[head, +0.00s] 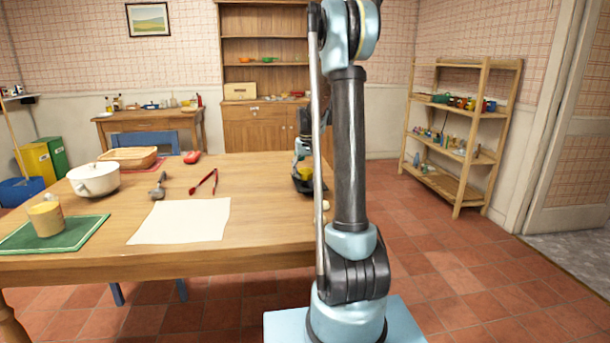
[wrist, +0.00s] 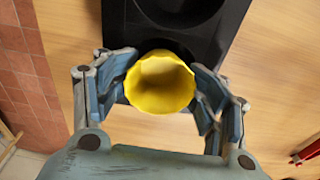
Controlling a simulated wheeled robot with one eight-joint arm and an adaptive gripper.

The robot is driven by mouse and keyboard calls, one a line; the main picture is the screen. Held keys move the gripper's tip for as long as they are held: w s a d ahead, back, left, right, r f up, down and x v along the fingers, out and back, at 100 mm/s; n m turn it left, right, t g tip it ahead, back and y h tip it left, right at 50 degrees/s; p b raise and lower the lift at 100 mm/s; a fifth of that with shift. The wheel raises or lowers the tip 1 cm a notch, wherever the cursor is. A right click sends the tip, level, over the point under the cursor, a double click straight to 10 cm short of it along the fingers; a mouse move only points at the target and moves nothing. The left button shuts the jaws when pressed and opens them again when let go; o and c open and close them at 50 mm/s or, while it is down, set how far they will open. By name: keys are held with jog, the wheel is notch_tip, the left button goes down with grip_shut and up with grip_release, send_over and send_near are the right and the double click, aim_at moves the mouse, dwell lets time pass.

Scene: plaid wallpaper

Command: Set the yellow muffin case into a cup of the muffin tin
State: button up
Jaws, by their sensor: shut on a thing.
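The yellow muffin case (wrist: 160,82) is between my gripper's fingers (wrist: 160,86) in the wrist view, open side toward the camera. My gripper is shut on it, with a finger on its left and right sides. The black muffin tin (wrist: 232,20) lies on the table under it, and the case overlaps the tin's near cup. I cannot tell how far above that cup the case is. A farther cup shows empty. In the head view the tin (head: 303,187) is at the table's right edge, partly hidden by my arm, with a bit of the yellow case (head: 304,171) over it.
On the wooden table (head: 270,215) are a white paper sheet (head: 180,221), red tongs (head: 204,182), a grey-headed tool (head: 158,187), a white pot (head: 93,180), a basket (head: 128,157) and a yellow mug (head: 46,219) on a green mat (head: 85,232).

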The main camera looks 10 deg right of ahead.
jog(key=o, duration=1.3)
jog(key=shift+f, duration=0.1)
jog(key=r, duration=0.8)
jog(key=s+r, duration=0.1)
jog(key=r, duration=0.3)
jog(key=shift+s, duration=0.1)
jog(key=shift+s, duration=0.1)
